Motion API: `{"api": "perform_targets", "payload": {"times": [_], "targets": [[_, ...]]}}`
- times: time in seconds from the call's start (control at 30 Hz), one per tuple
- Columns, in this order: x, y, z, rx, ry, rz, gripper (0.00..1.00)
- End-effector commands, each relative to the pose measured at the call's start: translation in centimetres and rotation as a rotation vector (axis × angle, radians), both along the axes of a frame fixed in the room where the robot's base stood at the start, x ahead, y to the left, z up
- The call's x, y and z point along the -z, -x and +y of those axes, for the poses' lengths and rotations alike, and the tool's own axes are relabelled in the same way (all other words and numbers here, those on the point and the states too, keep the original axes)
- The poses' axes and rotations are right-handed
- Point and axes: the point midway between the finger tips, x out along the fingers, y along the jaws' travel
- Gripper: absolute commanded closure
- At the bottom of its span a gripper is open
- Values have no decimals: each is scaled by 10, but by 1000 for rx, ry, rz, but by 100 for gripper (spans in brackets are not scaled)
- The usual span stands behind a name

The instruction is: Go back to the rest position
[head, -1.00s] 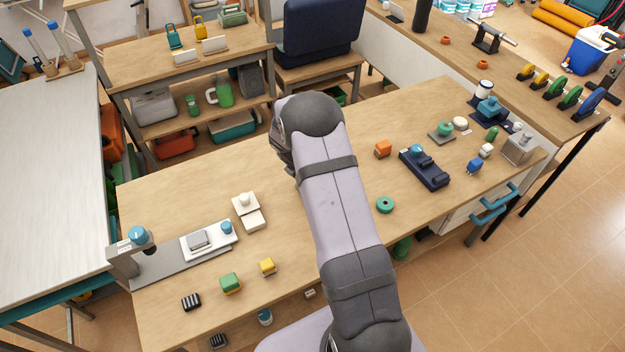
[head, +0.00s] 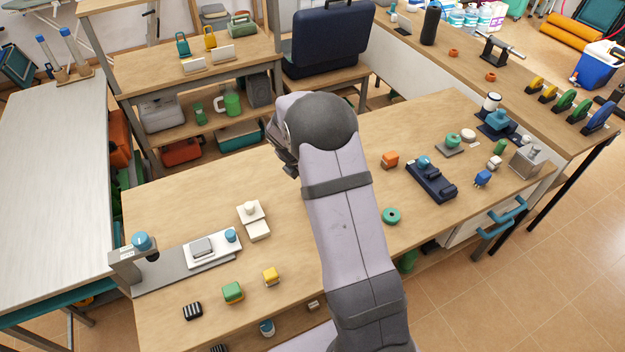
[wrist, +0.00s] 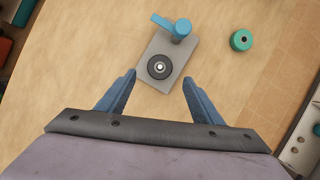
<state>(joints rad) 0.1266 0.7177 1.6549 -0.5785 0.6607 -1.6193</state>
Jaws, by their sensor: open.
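My gripper (wrist: 159,77) is open, with its two blue fingers apart and nothing held between them. In the wrist view a grey plate (wrist: 149,62) lies on the wooden bench just beyond the fingertips. It carries a black round part with a light centre (wrist: 160,67) and a blue handle-like piece (wrist: 175,27). In the head view my arm reaches over the middle of the bench (head: 185,200) and hides the grey plate and my fingers.
Left are a white stacked piece (head: 253,221), yellow block (head: 271,276) and green block (head: 233,291). A dark blue case (head: 330,40) stands behind.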

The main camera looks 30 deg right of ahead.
Motion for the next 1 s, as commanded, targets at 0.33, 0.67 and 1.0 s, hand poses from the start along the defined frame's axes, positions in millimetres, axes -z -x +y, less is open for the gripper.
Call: {"api": "perform_targets", "payload": {"times": [0.33,0.67,1.0], "targets": [[0,0,0,48,-7,-18,40],[5,8,6,577,-99,-186,40],[50,154,61,1562,-124,-146,40]]}}
